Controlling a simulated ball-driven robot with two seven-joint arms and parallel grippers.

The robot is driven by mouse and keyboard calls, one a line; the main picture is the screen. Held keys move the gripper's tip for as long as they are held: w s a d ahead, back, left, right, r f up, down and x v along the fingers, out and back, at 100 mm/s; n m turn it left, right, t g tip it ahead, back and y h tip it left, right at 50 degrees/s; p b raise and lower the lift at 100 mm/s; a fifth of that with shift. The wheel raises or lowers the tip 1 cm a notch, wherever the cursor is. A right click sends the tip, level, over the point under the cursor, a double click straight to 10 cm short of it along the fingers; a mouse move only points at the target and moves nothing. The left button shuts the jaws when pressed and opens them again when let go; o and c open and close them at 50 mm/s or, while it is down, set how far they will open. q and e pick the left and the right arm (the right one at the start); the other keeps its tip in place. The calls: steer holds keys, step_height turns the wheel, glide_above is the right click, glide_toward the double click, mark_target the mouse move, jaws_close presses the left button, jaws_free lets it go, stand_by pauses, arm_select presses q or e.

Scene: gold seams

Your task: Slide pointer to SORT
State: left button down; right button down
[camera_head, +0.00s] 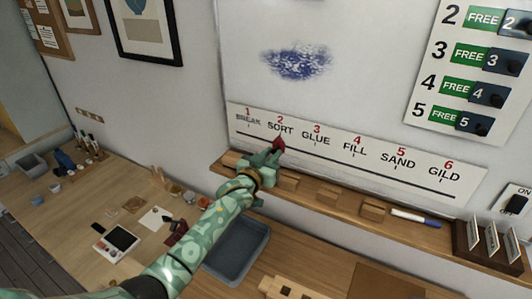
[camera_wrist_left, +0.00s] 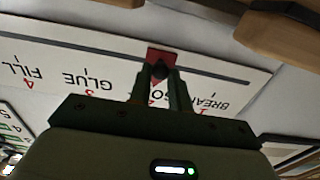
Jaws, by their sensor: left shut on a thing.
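A white strip (camera_head: 352,147) on the wall carries the words BREAK, SORT, GLUE, FILL, SAND and GILD, numbered 1 to 6, above a dark slot. The red pointer (camera_head: 279,145) is on the slot just below SORT. My left gripper (camera_head: 270,155) is at the pointer, its fingers reaching to the wall strip. In the left wrist view the strip is upside down, and the fingers (camera_wrist_left: 160,78) are shut on the dark knob of the red pointer (camera_wrist_left: 159,53). The fingers hide most of the word SORT there. My right gripper is not in view.
A wooden ledge (camera_head: 330,203) runs under the strip with small wooden blocks (camera_head: 374,210) and a marker (camera_head: 416,218) on it. A grey bin (camera_head: 238,250) stands below. A whiteboard with a blue scribble (camera_head: 297,62) is above, and a FREE board (camera_head: 475,70) is at right.

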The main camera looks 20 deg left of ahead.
arm_select(q)
steer(key=c, duration=1.3)
jaws_free()
steer(key=s, duration=0.5)
steer(key=s+a, duration=0.1)
steer(key=s, duration=0.4)
steer(key=s+a, duration=0.1)
steer(key=s, duration=0.5)
steer(key=shift+s+a, duration=0.1)
steer(key=shift+a, duration=0.05)
